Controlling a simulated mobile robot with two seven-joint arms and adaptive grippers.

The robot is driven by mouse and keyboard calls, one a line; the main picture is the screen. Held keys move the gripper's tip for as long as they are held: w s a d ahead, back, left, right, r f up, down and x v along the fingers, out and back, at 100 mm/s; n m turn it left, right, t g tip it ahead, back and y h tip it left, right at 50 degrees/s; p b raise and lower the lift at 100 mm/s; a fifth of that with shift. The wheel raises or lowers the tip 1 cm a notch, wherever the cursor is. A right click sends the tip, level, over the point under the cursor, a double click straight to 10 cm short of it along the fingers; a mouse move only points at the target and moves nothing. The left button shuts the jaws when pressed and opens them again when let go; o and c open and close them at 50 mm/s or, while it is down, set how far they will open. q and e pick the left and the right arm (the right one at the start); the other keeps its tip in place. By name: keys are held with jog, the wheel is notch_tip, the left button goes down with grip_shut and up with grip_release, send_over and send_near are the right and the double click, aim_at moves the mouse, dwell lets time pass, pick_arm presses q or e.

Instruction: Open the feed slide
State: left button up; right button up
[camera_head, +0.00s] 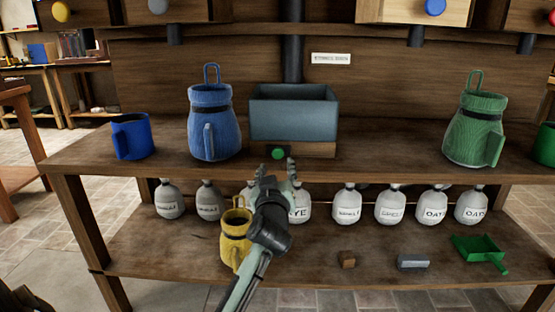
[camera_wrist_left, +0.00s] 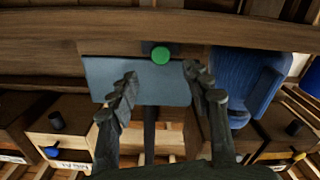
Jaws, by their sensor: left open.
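A round green knob (camera_head: 278,154) sits on a dark block at the front of a wooden base, under a grey-blue open-topped bin (camera_head: 293,116) on the upper shelf. Which part is the feed slide is not labelled legibly. My left gripper (camera_head: 275,175) is just in front of and below the knob, pointing at it. In the left wrist view the open, empty fingers (camera_wrist_left: 161,80) stand apart on either side of the bin's face, with the green knob (camera_wrist_left: 161,55) beyond and between the tips, apart from them. My right gripper is not in view.
A blue jug (camera_head: 209,125) stands close left of the bin, with a blue mug (camera_head: 132,137) farther left. A green jug (camera_head: 474,130) is at right. Below are several sacks (camera_head: 347,204), a yellow jug (camera_head: 235,240) beside my arm, and a green scoop (camera_head: 480,248).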

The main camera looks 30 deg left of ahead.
aim_at(278, 155)
pick_arm(q)
jog(key=x, duration=0.6)
jog(key=shift+w+f+p, duration=0.1)
jog(key=shift+p, duration=0.25)
jog(key=shift+w+a, duration=0.25)
jog(key=shift+w, duration=0.1)
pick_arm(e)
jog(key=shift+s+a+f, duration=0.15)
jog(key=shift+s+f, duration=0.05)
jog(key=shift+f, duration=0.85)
pick_arm(q)
jog(key=shift+c, duration=0.6)
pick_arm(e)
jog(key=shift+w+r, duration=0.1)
pick_arm(q)
grip_shut()
